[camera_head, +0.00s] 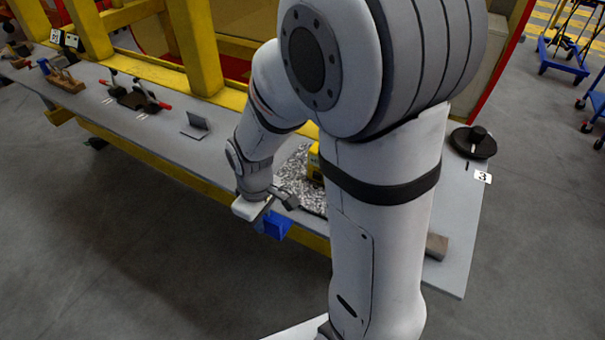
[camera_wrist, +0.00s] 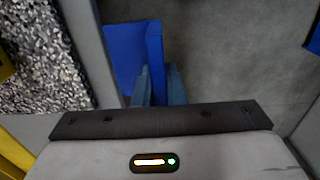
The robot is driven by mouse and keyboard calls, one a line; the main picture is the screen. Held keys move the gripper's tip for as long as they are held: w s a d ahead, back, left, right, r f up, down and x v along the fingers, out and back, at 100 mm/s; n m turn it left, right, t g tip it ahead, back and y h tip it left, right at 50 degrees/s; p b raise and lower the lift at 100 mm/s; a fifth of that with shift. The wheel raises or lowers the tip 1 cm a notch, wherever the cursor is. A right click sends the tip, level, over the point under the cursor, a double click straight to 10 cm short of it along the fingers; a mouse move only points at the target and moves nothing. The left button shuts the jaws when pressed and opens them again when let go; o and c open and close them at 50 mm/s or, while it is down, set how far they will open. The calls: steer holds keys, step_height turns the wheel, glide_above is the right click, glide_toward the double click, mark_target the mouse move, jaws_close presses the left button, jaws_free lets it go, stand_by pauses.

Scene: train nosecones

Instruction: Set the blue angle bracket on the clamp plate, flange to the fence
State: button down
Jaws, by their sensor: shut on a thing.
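The blue angle bracket (camera_head: 277,226) hangs from my gripper (camera_head: 263,212) at the front edge of the bench. In the wrist view the bracket (camera_wrist: 127,50) shows a broad face and an upright flange (camera_wrist: 155,52). My gripper's two fingers (camera_wrist: 160,85) are closed on the flange, and the bracket is out past the bench edge, over the floor. A dark plate with red-handled clamps (camera_head: 131,99), which looks like the clamp plate, lies farther left on the bench. Its fence cannot be made out clearly.
A grey angled piece (camera_head: 197,121) stands on the bench between the clamps and my arm. A bed of metal chips (camera_head: 296,178) with a yellow object (camera_head: 314,160) lies beside my gripper. Yellow posts (camera_head: 196,45) rise behind. A black round fixture (camera_head: 473,141) is at right.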

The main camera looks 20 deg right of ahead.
steer(key=w+d+p, duration=0.1)
steer(key=w+d, duration=0.2)
steer(key=w+d+p, duration=0.1)
steer(key=w+d, duration=0.2)
steer(key=d, duration=0.1)
steer(key=w+d+p, duration=0.1)
steer(key=w+d, duration=0.2)
steer(key=d, duration=0.1)
steer(key=shift+d, duration=0.15)
steer(key=shift+s+a+f, duration=0.15)
steer(key=shift+a+f, duration=0.05)
steer(key=shift+f, duration=0.35)
steer(key=c, duration=1.5)
jaws_free()
steer(key=shift+r, duration=0.1)
step_height(320, 180, up, 12)
steer(key=s+a+r+m+t, duration=0.1)
steer(key=s+a+r+m, duration=0.1)
steer(key=s, duration=0.6)
steer(key=s+a+r+m+t, duration=0.2)
steer(key=s+r+m, duration=0.2)
steer(key=s, duration=0.5)
steer(key=shift+s+a+r+m+b, duration=0.15)
steer(key=shift+a+r+m+b, duration=0.25)
steer(key=shift+m, duration=0.4)
